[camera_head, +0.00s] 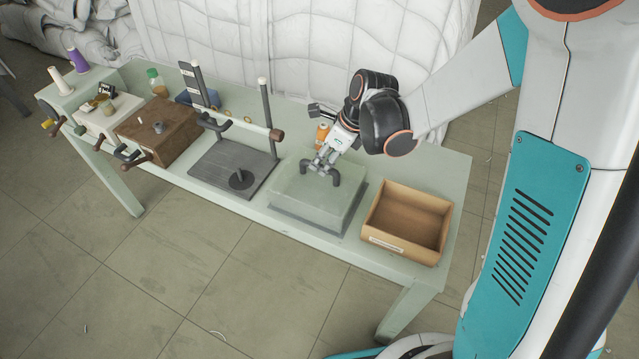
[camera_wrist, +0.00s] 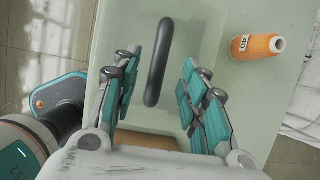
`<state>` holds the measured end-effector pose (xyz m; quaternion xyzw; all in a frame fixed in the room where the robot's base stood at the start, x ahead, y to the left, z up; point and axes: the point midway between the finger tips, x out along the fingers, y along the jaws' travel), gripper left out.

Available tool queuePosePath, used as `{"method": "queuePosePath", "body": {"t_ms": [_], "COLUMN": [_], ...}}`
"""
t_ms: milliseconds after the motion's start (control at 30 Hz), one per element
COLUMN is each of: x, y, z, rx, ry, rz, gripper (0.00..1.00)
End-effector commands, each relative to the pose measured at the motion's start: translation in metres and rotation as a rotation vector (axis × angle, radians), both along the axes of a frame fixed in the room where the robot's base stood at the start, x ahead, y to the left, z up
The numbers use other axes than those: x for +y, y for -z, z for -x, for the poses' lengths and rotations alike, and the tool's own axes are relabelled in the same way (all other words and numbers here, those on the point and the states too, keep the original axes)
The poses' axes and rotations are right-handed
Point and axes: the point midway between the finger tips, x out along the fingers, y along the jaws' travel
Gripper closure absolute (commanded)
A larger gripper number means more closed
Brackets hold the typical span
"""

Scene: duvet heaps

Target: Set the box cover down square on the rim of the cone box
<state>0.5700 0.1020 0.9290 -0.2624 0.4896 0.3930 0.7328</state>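The box cover (camera_head: 307,206) is a pale green slab with a dark looped handle (camera_head: 307,166) on top. It lies on a dark grey flat base near the table's right part. The open wooden box (camera_head: 397,245), which I take for the cone box, stands to its right with a pale label on its front; its rim is uncovered. My gripper (camera_head: 325,165) is over the cover at the handle. In the wrist view its teal-padded fingers (camera_wrist: 158,85) are apart, with the handle (camera_wrist: 158,62) showing between and ahead of them. I cannot tell whether they touch it.
An orange thread cone (camera_wrist: 258,46) stands behind the cover. Left of the cover is a dark stand (camera_head: 235,170) with upright posts, then a brown wooden block (camera_head: 160,130) and spools. The pale green table (camera_head: 395,264) has a quilted white heap (camera_head: 300,45) behind it.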

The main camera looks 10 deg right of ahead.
Motion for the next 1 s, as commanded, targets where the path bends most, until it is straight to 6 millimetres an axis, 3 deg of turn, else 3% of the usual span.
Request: {"method": "queuePosePath", "body": {"t_ms": [300, 533, 567, 733, 1000], "x": [0.015, 0.016, 0.016, 0.016, 0.016], "y": [0.041, 0.042, 0.042, 0.042, 0.041], "z": [-0.008, -0.008, -0.008, -0.008, -0.008], "rx": [-0.001, 0.000, 0.000, 0.000, 0.000], "ry": [-0.002, -0.001, -0.001, -0.001, -0.001], "rz": [0.000, 0.000, 0.000, 0.000, 0.000], "gripper": [0.60, 0.60, 0.62, 1.00, 1.00]}}
